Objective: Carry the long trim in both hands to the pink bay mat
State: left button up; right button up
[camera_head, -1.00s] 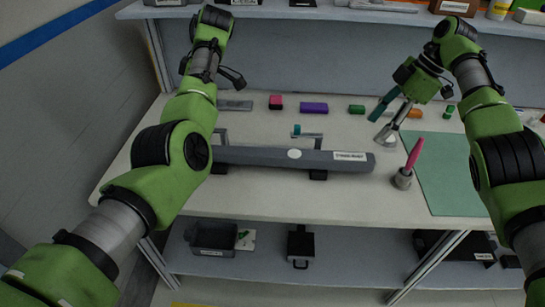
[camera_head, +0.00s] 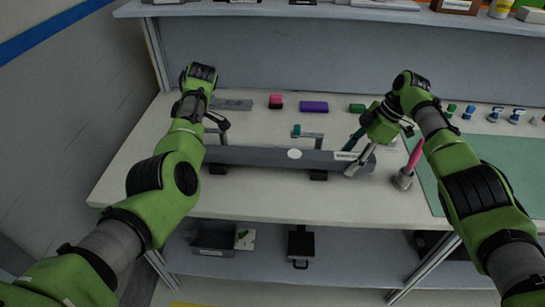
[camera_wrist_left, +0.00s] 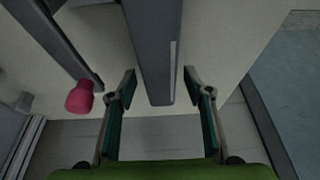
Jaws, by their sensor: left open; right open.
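The long trim (camera_head: 270,157) is a grey bar lying lengthwise on small black supports on the table, with a white round spot and a label near its right end. My right gripper (camera_head: 357,151) is open at the trim's right end, one finger on the far side and one in front. My left gripper (camera_wrist_left: 158,85) is open in the left wrist view, with the trim's end (camera_wrist_left: 155,60) between its two green-padded fingers and gaps on both sides. In the head view the left wrist partly hides that end. No pink mat is in view.
A bracket with a teal knob (camera_head: 296,130) stands just behind the trim; a pink knob (camera_wrist_left: 79,97) shows beside the left gripper. A green mat (camera_head: 490,170) lies at the right. Small coloured blocks line the back.

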pick_arm(q)
jog(key=shift+f, duration=0.1)
pick_arm(e)
jog(key=shift+f, duration=0.1)
pick_arm(q)
grip_shut()
pick_arm(e)
grip_shut()
pick_arm(q)
jog(key=shift+r, duration=0.2)
pick_arm(e)
jog(key=shift+r, duration=0.2)
